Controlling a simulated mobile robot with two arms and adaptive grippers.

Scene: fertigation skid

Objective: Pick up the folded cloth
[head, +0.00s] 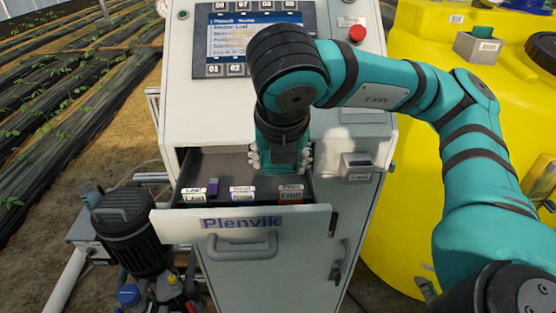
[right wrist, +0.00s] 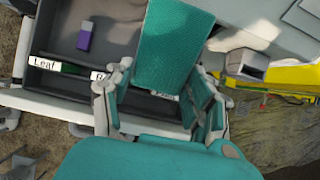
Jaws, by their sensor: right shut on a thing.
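The folded cloth (right wrist: 172,45) is a teal, woven-looking rectangle in the right wrist view. It lies between the grey fingers of my right gripper (right wrist: 160,92), which is shut on it. In the head view my right gripper (head: 280,163) points down at the back right of the open drawer (head: 240,222). There the cloth is hard to tell from the teal gripper, and I cannot tell whether it touches the drawer floor. My left gripper is in neither view.
The drawer holds labelled dividers (head: 242,193) and a purple-and-white block (head: 213,187). The cabinet (head: 180,90) has a screen (head: 255,35) and a red button (head: 357,33). A small grey holder (head: 357,167) juts out at right. A yellow tank (head: 425,110) stands right, a black pump (head: 130,230) left.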

